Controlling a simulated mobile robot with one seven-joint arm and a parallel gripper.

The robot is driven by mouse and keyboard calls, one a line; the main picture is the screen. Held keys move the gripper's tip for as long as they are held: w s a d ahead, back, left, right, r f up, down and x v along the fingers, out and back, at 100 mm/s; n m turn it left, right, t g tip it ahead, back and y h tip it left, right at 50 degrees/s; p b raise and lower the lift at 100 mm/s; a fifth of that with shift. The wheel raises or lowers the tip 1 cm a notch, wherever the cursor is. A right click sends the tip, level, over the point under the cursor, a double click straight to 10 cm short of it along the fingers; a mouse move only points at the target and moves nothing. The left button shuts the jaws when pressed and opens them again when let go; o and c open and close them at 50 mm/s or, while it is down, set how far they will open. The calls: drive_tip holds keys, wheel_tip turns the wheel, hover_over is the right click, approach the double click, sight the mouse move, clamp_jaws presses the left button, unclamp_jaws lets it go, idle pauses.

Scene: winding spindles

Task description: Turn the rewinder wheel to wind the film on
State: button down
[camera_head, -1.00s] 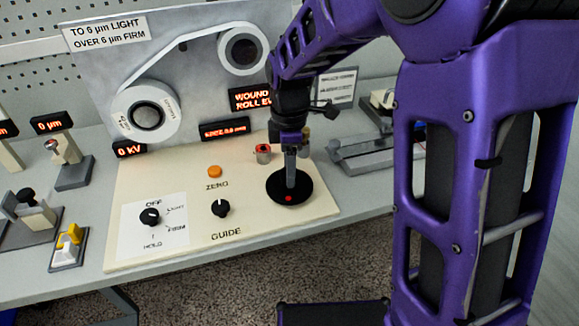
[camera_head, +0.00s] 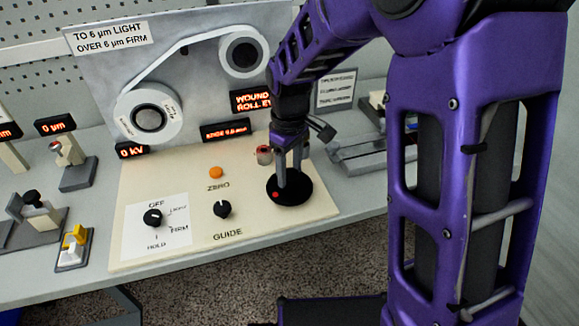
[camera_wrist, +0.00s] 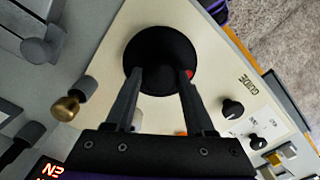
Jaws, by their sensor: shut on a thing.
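The rewinder wheel is a black disc (camera_head: 290,198) with a red dot near its rim, at the right of the cream panel. It also shows in the wrist view (camera_wrist: 160,50), with the red dot by the right finger. My gripper (camera_head: 292,178) points down over the wheel. Its two fingers (camera_wrist: 160,76) are spaced apart and shut on the wheel; the exact contact is hard to see. The film (camera_head: 185,48) runs between an upper roll (camera_head: 226,60) and a larger lower-left white roll (camera_head: 172,124) on the upright grey plate.
The cream panel (camera_head: 130,185) also carries an orange ZERO button (camera_head: 216,172), a GUIDE knob (camera_head: 222,209) and an OFF/HOLD selector (camera_head: 153,217). A small red-topped post (camera_head: 264,155) stands just behind the wheel. Display boxes and a grey fixture (camera_head: 370,160) are nearby.

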sight(290, 173)
drive_tip(key=m, duration=0.5)
drive_tip(key=shift+m+p, duration=0.3)
drive_tip(key=shift+p, duration=0.1)
drive_tip(key=m, duration=0.5)
drive_tip(key=shift+p, duration=0.3)
drive_tip(key=shift+c, duration=1.3)
unclamp_jaws()
wheel_tip(290, 173, up, 18)
drive_tip(key=p, duration=0.2)
drive_tip(key=shift+f, duration=0.25)
